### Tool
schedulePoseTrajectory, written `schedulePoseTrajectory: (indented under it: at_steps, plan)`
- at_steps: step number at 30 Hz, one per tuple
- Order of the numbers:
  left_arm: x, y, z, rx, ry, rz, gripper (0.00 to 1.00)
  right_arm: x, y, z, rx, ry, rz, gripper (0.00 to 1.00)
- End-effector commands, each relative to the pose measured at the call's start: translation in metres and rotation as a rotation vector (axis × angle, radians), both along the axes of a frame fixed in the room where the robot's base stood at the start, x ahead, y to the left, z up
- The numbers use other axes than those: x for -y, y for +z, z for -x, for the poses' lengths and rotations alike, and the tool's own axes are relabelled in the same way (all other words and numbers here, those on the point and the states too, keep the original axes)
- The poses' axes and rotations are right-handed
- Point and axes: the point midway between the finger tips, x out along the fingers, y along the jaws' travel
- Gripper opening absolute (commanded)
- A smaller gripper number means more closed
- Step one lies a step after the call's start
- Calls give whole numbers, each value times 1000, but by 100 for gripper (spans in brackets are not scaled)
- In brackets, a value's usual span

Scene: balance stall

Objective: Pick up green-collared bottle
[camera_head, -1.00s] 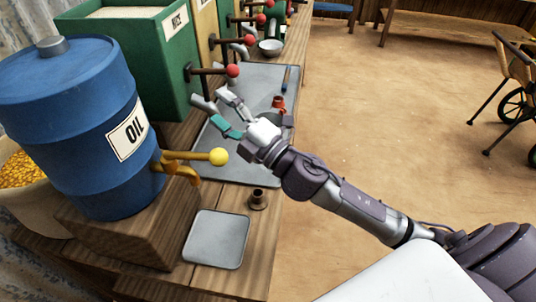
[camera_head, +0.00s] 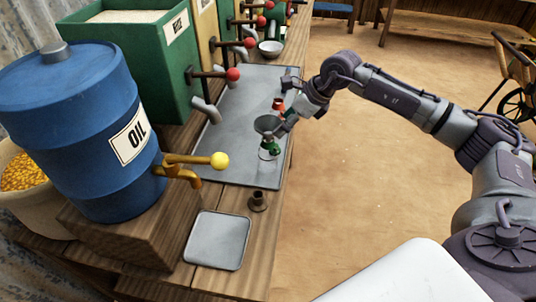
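The green-collared bottle (camera_head: 270,153) stands upright on the grey metal sheet near the counter's right edge. It looks clear, with a green band and a dark grey funnel-like top (camera_head: 267,124). My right gripper (camera_head: 286,107) reaches in from the right, just behind and to the right of the bottle. Its fingers look spread apart, one close beside the funnel-like top and one farther back. I cannot tell whether the near finger touches it. My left gripper is not in view.
A red-collared item (camera_head: 278,104) stands just behind the bottle, close to the gripper. A blue oil barrel (camera_head: 70,130) with a yellow-knobbed tap (camera_head: 200,160) is at the left. A small brown cup (camera_head: 257,201) and square grey plate (camera_head: 217,241) are nearer.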

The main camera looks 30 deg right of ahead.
Motion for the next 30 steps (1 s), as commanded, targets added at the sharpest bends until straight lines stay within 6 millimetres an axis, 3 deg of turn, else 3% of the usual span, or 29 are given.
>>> schedulePoseTrajectory:
  at_steps: [11, 18, 27, 30]
  plan:
    - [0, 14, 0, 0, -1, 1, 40, -16, -30, -14, -2, 1, -4, 68]
    - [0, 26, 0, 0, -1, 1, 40, -28, -60, -26, -1, 1, -4, 68]
    - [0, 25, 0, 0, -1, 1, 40, -30, -66, -28, 2, 1, -3, 68]
    - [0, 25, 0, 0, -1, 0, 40, -30, -66, -28, 2, 1, -3, 53]
